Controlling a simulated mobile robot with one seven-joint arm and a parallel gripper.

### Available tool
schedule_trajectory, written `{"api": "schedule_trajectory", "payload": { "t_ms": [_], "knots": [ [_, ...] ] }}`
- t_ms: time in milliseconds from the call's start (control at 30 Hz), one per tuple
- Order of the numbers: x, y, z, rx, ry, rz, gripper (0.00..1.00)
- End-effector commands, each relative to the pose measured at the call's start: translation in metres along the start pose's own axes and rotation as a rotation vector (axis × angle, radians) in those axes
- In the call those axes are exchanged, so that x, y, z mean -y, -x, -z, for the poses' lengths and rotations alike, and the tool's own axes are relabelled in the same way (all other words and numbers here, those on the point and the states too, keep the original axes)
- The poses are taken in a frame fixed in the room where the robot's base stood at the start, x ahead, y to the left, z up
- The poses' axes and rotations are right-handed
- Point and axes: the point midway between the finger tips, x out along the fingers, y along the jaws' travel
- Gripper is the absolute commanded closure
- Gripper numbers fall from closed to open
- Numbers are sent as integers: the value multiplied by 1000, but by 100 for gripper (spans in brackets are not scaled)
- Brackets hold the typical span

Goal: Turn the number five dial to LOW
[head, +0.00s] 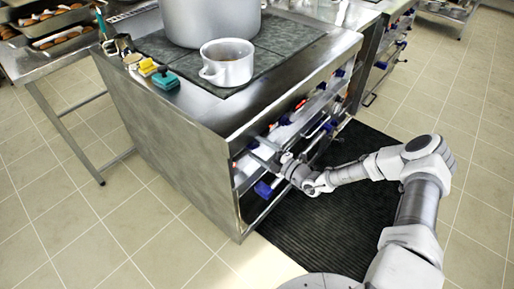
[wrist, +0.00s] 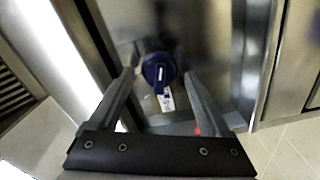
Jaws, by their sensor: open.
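A round blue dial (wrist: 158,69) with a white pointer mark sits on the steel stove front in the wrist view. The mark runs roughly along the picture's upright direction. A small white and blue label (wrist: 166,99) is just below it; its writing is too small to read, so I cannot tell the dial's number. My gripper (wrist: 160,76) is open, with one finger on each side of the dial; I cannot tell whether they touch it. In the head view my gripper (head: 264,156) is at the near end of the stove front, partly hidden.
The steel stove (head: 190,130) carries a large stockpot (head: 205,20) and a smaller pot (head: 227,68). Other blue knobs, such as one low on the front (head: 263,189), and rails line the stove front. A dark floor mat (head: 310,225) lies below my arm.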

Motion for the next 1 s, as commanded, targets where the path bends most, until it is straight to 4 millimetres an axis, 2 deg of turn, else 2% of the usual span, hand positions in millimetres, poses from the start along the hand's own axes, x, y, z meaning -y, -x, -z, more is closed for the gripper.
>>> {"api": "schedule_trajectory", "payload": {
  "t_ms": [167, 600, 800, 1000],
  "knots": [
    [-2, 31, -1, 4, -1, 0, 19],
    [-1, 136, 0, 4, -1, 0, 19],
    [0, 162, 0, 1, -1, 0, 19],
    [0, 169, 0, 0, -2, 1, 19]
  ]
}}
